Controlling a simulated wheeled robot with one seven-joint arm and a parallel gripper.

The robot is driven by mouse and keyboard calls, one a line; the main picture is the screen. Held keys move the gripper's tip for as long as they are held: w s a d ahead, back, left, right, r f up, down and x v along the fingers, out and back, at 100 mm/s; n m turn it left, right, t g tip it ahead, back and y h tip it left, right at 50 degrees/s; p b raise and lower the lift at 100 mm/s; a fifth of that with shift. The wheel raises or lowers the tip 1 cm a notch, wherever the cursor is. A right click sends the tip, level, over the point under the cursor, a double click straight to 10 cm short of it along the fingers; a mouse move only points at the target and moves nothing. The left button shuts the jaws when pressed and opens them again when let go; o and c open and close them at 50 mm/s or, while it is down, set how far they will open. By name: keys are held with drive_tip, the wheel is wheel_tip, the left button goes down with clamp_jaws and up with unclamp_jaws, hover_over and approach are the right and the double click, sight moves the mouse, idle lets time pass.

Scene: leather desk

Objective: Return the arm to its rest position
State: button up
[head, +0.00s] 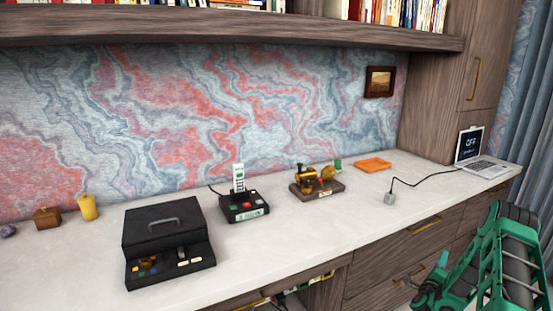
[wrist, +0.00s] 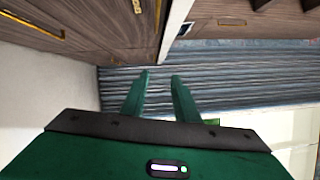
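My green arm (head: 500,265) is at the lower right of the head view, in front of the drawers and clear of the desk top. In the wrist view my gripper (wrist: 161,76) has its two green fingers apart, with nothing between them. The fingers point toward blue-grey curtain folds (wrist: 230,75). I cannot make out both fingertips in the head view. The lower part of my arm is cut off by the frame edge.
The white desk top (head: 330,230) holds a black case (head: 168,240), a black device with buttons (head: 243,207), a brass model (head: 317,182), an orange item (head: 373,164), a grey plug (head: 390,199) and a laptop (head: 485,165). Drawers (head: 400,255) are beside my arm.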

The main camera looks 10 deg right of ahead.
drive_tip(key=w+a+r+n+y, duration=0.3)
drive_tip(key=a+r+n+y, duration=0.2)
drive_tip(key=a+r+n, duration=0.2)
drive_tip(key=w+a+r+n+y, duration=0.4)
drive_tip(key=a+r+n+y, duration=0.15)
drive_tip(key=r+n, duration=0.25)
drive_tip(key=s+a+r+n+g+y, duration=0.1)
drive_tip(key=s+a+r+n+g, duration=0.2)
drive_tip(key=s+a, duration=0.4)
drive_tip(key=s+a+r+n+g+y, duration=0.1)
drive_tip(key=s+a+r+g, duration=0.4)
drive_tip(key=s, duration=2)
drive_tip(key=s+a+r+n+g+y, duration=0.2)
drive_tip(key=s+a+r+n+g, duration=0.2)
drive_tip(key=s+a, duration=0.6)
drive_tip(key=s+r, duration=0.2)
drive_tip(key=s, duration=0.4)
drive_tip(key=shift+s+a+r+n, duration=0.15)
drive_tip(key=shift+s+r+n, duration=0.15)
drive_tip(key=shift+r, duration=0.1)
